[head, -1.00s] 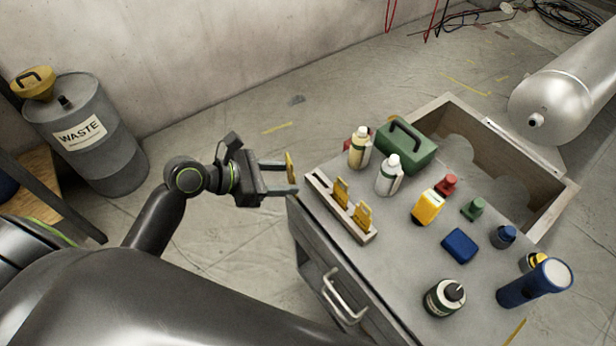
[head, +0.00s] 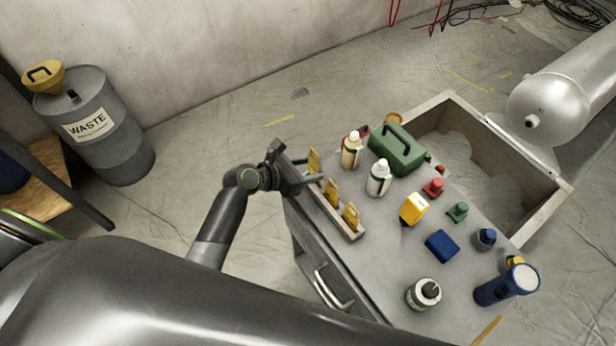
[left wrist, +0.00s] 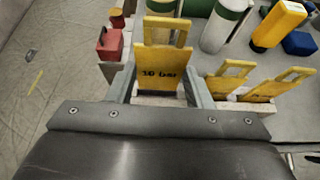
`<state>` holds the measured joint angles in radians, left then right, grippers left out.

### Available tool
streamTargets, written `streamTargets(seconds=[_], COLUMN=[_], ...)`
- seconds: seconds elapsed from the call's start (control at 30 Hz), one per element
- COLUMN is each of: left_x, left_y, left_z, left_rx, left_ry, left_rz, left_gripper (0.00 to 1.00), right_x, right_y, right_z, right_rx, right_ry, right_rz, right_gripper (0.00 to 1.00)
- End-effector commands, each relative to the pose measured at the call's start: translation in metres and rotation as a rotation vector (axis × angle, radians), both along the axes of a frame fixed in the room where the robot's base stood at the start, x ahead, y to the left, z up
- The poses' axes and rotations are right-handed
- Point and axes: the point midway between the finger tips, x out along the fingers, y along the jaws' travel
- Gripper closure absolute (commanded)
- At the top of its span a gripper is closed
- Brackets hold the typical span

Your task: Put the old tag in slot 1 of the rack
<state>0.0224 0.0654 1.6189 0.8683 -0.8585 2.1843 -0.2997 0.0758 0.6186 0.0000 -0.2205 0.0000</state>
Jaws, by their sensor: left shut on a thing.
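My left gripper (head: 315,169) is shut on a yellow tag (head: 314,158) at the far-left end of the pale rack (head: 348,232). In the left wrist view this tag (left wrist: 163,62) stands upright between the fingers, faces the camera and reads "10 bar". Its lower edge is at the rack's end; I cannot tell whether it is in the slot or just above it. Two other yellow tags, one in the middle (head: 331,193) and one at the near end (head: 351,216), stand in the rack. My right gripper is not in view.
On the cart top (head: 385,265), a cream bottle (head: 352,152), a white bottle (head: 378,180) and a green case (head: 398,152) stand close beyond the rack. Several small items lie to the right. An open wooden crate (head: 548,208) is behind.

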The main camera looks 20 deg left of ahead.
Motion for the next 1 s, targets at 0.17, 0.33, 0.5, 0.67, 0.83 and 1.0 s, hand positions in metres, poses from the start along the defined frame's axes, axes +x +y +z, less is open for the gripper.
streamTargets(seconds=[0.17, 0.33, 0.5, 0.67, 0.83, 1.0], left_x=[0.000, 0.000, 0.000, 0.000, 0.000, 0.000], left_y=[0.000, 0.000, 0.000, 0.000, 0.000, 0.000], left_z=[-0.027, -0.037, -0.036, -0.040, -0.039, -0.039], left_rx=[-0.001, -0.001, -0.001, 0.001, 0.000, 0.000], left_ry=[0.004, 0.001, 0.001, 0.001, 0.000, 0.000], left_rz=[0.001, 0.001, 0.000, 0.000, 0.000, 0.000], left_gripper=[0.75, 0.75, 0.75, 0.75, 0.33, 0.32], right_x=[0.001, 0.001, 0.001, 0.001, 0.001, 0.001], right_y=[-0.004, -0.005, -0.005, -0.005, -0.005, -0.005], right_z=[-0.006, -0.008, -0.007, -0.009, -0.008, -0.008], right_rx=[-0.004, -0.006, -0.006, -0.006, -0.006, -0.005], right_ry=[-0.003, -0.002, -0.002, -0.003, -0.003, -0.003], right_rz=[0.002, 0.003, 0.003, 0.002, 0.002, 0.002], right_gripper=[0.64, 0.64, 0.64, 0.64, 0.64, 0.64])
